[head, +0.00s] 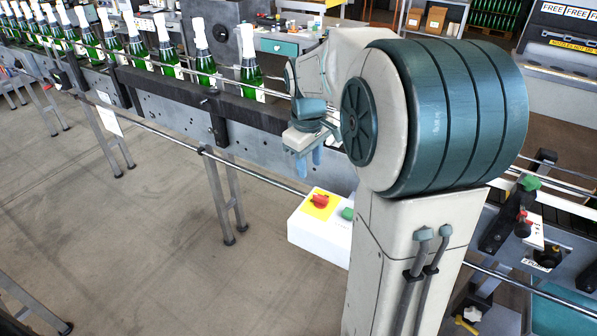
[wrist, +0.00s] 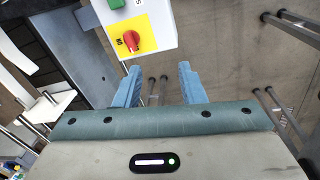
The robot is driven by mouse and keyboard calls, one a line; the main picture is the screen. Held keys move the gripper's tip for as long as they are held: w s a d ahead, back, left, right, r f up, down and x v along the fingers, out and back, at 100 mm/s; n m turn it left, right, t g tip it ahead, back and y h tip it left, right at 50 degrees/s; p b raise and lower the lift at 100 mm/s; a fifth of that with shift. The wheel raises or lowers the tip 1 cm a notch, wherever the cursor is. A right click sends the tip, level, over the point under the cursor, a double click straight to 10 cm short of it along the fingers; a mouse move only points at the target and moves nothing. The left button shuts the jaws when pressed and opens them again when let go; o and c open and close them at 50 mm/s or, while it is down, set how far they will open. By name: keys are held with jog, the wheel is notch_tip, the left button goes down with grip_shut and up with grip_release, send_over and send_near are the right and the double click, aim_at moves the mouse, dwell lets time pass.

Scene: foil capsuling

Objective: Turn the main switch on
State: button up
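The main switch is a red rotary knob (head: 320,200) on a yellow plate (head: 318,209), fixed to a white box (head: 312,236) beside the conveyor. In the wrist view the red knob (wrist: 131,40) sits on its yellow plate (wrist: 148,30), just beyond my fingertips and left of the middle. My gripper (wrist: 158,72) has its two blue fingers apart with nothing between them. In the head view my gripper (head: 309,160) points down above the box, apart from the knob. My arm hides part of the box's right side.
A green button (head: 347,213) sits on the same box, right of the knob. The conveyor (head: 160,92) carries a row of green bottles (head: 250,72) behind my gripper. A guide rail (head: 255,174) runs along its front. The floor (head: 150,240) at left is mostly clear.

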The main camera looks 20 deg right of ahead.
jog(key=n+b, duration=0.1)
jog(key=n, duration=0.1)
send_over(321, 196)
notch_tip(321, 196, down, 5)
jog(key=f, duration=0.1)
jog(key=shift+g+y, duration=0.4)
notch_tip(321, 196, down, 14)
jog(key=shift+r+p, duration=0.25)
jog(key=shift+p, duration=0.2)
grip_shut()
